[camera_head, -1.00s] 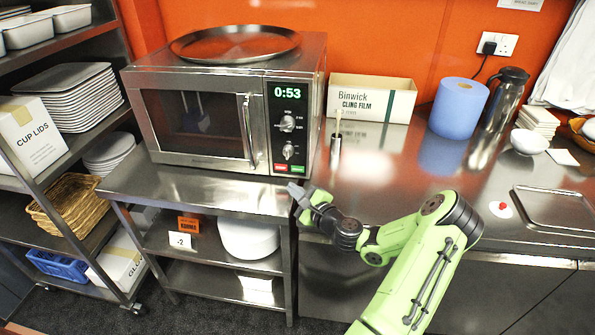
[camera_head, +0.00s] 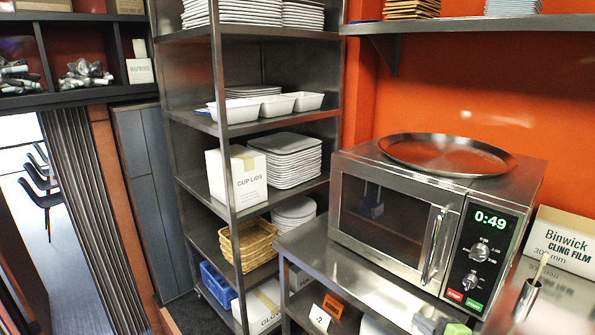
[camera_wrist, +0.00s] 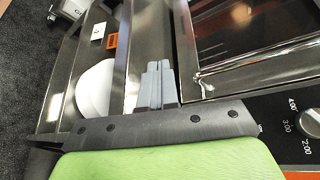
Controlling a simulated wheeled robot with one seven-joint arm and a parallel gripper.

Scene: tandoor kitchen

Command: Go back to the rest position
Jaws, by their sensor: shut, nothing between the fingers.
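My gripper (camera_wrist: 156,84) shows in the wrist view with its two grey fingers together and nothing between them. It is close to the front of the steel microwave (camera_wrist: 250,40), near the door handle and dial. In the head view only a bit of my gripper (camera_head: 424,323) shows at the bottom edge, in front of the microwave (camera_head: 385,222). The microwave door is shut and its display reads 0:49. Most of my arm is out of the head view.
The microwave stands on a steel table (camera_head: 335,262) with a round tray (camera_head: 445,155) on top. A cling film box (camera_head: 563,240) is to its right. A steel rack (camera_head: 228,170) with white dishes and a cup lids box (camera_head: 236,180) stands left. A folding door (camera_head: 85,200) is further left.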

